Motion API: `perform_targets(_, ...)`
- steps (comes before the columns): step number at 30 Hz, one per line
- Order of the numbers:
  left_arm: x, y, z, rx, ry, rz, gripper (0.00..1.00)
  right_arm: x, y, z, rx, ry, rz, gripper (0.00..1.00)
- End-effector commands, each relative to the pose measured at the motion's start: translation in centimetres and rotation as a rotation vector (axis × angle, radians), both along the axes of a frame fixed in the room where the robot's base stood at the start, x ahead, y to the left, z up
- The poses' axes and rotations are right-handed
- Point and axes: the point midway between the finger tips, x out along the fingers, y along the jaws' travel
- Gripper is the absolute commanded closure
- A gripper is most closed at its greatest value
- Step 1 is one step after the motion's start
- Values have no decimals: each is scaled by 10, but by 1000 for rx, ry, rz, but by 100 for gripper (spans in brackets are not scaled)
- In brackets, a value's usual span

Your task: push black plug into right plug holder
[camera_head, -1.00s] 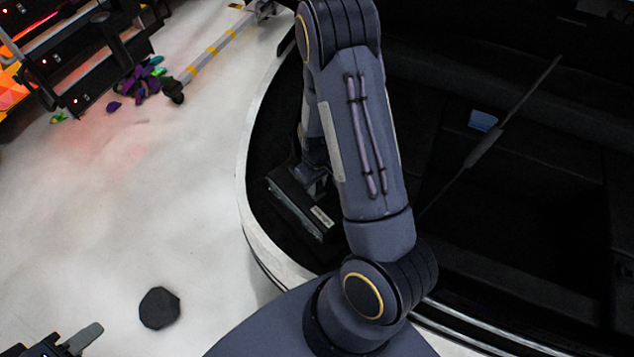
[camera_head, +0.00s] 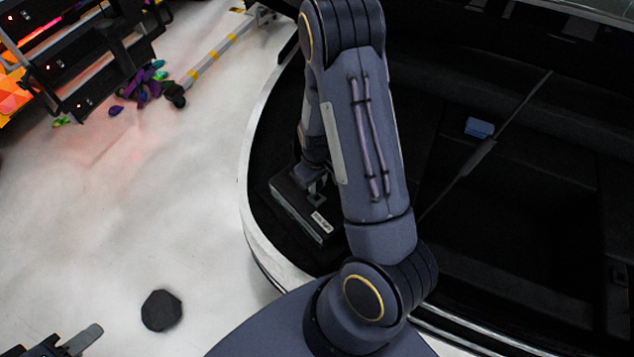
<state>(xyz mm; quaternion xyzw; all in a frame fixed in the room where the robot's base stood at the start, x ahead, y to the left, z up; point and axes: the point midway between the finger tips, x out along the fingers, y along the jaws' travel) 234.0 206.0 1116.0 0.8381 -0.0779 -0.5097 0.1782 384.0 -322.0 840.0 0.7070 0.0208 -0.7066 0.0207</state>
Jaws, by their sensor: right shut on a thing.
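My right arm crosses the middle of the view and reaches down into the dark, open back of the car. My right gripper (camera_head: 314,186) is at its end, low by the car's left edge. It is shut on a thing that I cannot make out. A dark, box-like part with a small white label (camera_head: 301,207) shows at the gripper; I cannot tell whether it belongs to the gripper. I cannot make out the black plug or the right plug holder for certain. My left gripper (camera_head: 72,344) is at the bottom left, mostly cut off, with one grey finger showing.
A black eight-sided piece (camera_head: 161,310) lies on the pale floor. A dark rack (camera_head: 92,85) stands at the top left near a pile of coloured pieces (camera_head: 140,86) and a yellow-banded pole (camera_head: 215,53). A rod (camera_head: 500,119) and a blue object (camera_head: 479,128) show in the car.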

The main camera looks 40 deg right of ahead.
Motion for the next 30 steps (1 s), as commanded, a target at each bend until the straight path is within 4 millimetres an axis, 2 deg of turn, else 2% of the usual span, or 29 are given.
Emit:
perform_targets(19, 0, 0, 26, 0, 0, 0, 64, 0, 0, 34, 0, 1, 0, 100)
perform_targets(30, 0, 0, 26, 0, 0, 0, 64, 0, 1, 36, 0, 0, 0, 100)
